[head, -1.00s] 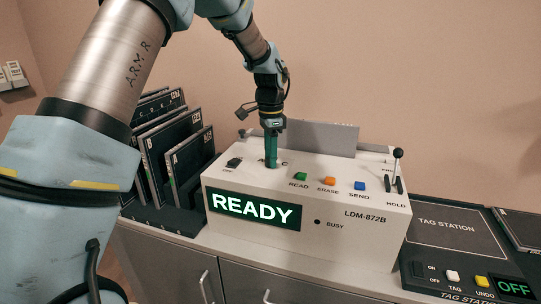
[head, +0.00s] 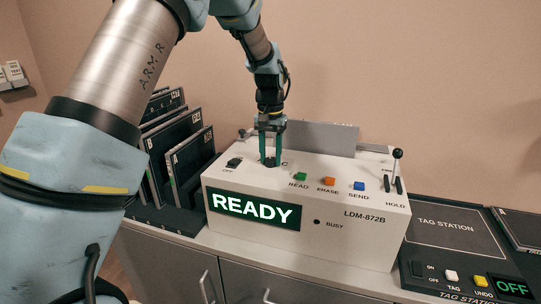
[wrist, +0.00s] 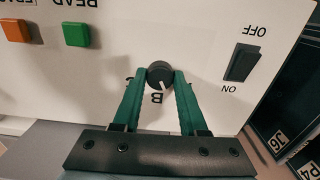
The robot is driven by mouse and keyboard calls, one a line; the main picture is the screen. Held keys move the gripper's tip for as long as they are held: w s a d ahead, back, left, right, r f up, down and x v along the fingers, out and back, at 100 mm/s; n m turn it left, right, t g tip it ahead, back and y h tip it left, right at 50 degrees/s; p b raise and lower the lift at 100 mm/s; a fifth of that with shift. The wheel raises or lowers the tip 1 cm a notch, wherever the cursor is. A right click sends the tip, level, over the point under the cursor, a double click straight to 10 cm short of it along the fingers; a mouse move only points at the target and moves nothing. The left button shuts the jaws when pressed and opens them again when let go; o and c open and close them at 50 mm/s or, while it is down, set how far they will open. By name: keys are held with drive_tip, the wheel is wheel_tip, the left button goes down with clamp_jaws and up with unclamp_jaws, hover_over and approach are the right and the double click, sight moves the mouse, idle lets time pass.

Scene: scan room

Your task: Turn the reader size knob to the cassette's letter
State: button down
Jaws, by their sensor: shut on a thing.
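The size knob (wrist: 159,74) is a round black knob on the white top of the reader (head: 345,215). My gripper (wrist: 160,78) is shut on it from above, with one green finger on each side. In the wrist view the knob's white pointer line points toward the printed B, or close to it. A C shows partly beside the left finger; any other letter is hidden by the fingers. In the head view my gripper (head: 270,162) stands upright over the knob. A grey plate (head: 318,137) stands at the back of the reader; I see no letter on it.
An on/off switch (head: 234,162) sits left of the knob. Green, orange and blue buttons (head: 301,177) and a lever (head: 397,160) are to the right. The screen (head: 253,209) says READY. Dark cassettes (head: 188,165) stand in a rack at left; a tag station (head: 448,235) is at right.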

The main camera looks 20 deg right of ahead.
sight(270, 159)
drive_tip(key=n, duration=0.6)
drive_tip(key=shift+p, duration=0.35)
drive_tip(key=shift+n, duration=0.3)
drive_tip(key=shift+c, duration=2.2)
unclamp_jaws()
wheel_tip(270, 159, up, 11)
drive_tip(key=b, duration=0.2)
drive_tip(key=shift+f, duration=0.1)
